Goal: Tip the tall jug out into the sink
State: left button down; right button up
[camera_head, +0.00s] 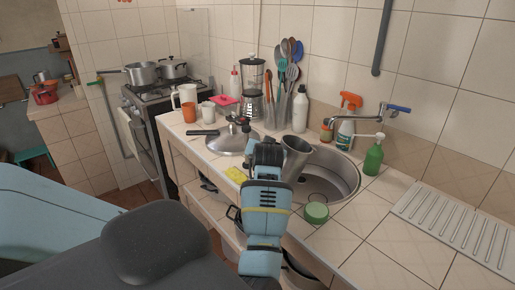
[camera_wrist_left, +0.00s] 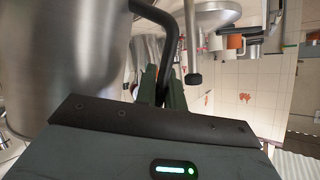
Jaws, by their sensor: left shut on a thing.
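The tall jug (camera_head: 297,157) is a grey metal vessel with its mouth up, leaning slightly right, at the left side of the round steel sink (camera_head: 346,170). In the left wrist view the jug (camera_wrist_left: 75,60) fills the left side, and its dark curved handle (camera_wrist_left: 172,30) runs between my fingers. My left gripper (camera_wrist_left: 164,88) is shut on that handle. In the head view my left wrist hides the fingers and the jug's lower left side, so I cannot tell how far its base is above the sink. The jug's inside is not clear. My right gripper is not in view.
A faucet (camera_head: 392,109) reaches over the sink's back. A green pump bottle (camera_head: 373,155) stands at its right rim and a green round tub (camera_head: 316,212) at its front. A pan lid (camera_head: 228,138) and yellow sponge (camera_head: 236,174) lie left. The right-hand drainboard (camera_head: 455,225) is clear.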

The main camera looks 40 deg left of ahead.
aim_at(283, 138)
pick_arm(q)
jog(key=w+r+m+g+y, duration=0.1)
jog(key=w+d+r+m+y, duration=0.1)
jog(key=r+m, duration=0.1)
jog(key=d+r+m+g, duration=0.1)
jog(key=m, duration=0.1)
jog(key=shift+w+d+r+g+y, duration=0.15)
jog(key=shift+w+r+g+y, duration=0.15)
jog(key=shift+w+r+y, duration=0.1)
jog(key=shift+w+d+r+m+y, duration=0.3)
jog(key=shift+w+d+r+m, duration=0.2)
jog(key=shift+r, duration=0.2)
jog(key=shift+w+d+f+m+g+y, duration=0.2)
jog(key=shift+w+f+m+g+y, duration=0.05)
jog(key=shift+m+g+y, duration=0.05)
jog(key=shift+d, duration=0.1)
jog(key=shift+w+d+m, duration=0.2)
jog(key=shift+d+m, duration=0.05)
jog(key=shift+m, duration=0.05)
jog(key=shift+f, duration=0.15)
